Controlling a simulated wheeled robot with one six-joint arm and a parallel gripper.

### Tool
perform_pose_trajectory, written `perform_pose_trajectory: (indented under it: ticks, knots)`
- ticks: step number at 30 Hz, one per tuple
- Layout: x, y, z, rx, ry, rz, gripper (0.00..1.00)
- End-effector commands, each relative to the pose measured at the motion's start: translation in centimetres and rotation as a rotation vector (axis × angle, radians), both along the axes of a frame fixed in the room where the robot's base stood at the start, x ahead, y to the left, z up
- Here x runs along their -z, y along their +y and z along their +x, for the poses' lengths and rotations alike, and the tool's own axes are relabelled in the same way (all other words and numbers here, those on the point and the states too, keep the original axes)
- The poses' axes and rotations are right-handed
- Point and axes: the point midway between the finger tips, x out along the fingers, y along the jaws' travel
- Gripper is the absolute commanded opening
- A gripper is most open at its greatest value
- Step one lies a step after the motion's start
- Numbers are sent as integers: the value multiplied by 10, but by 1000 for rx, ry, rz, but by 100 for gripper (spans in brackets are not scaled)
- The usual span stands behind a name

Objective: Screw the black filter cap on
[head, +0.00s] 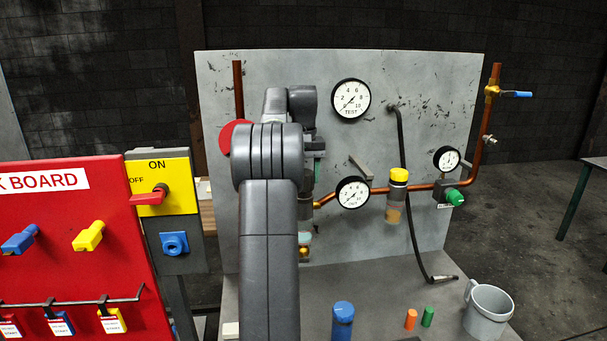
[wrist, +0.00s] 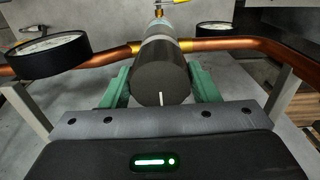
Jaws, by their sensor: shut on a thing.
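The black filter cap (wrist: 160,75) is a dark cylinder with a short white line at its near edge in the wrist view. My gripper (wrist: 162,92) is shut on it, with one green finger on each side. A pale grey band (wrist: 160,38) and brass fitting on the copper pipe show just beyond the cap, in line with it. I cannot tell whether the cap touches the band or how far it is threaded.
A gauge (head: 353,193) and the copper pipe (head: 425,187) are close right of my arm. A yellow-topped filter (head: 397,190) hangs farther right. A blue cylinder (head: 343,318), orange and green pieces and a grey mug (head: 487,312) stand on the bench. A red board (head: 70,245) is at left.

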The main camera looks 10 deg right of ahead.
Motion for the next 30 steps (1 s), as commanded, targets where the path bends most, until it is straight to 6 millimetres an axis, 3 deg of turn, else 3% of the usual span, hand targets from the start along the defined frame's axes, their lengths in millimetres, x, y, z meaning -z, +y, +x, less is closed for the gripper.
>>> perform_pose_trajectory:
  ticks: [21,30]
  knots:
    - [16,0,0,0,0,0,16]
    - [13,0,0,37,1,0,16]
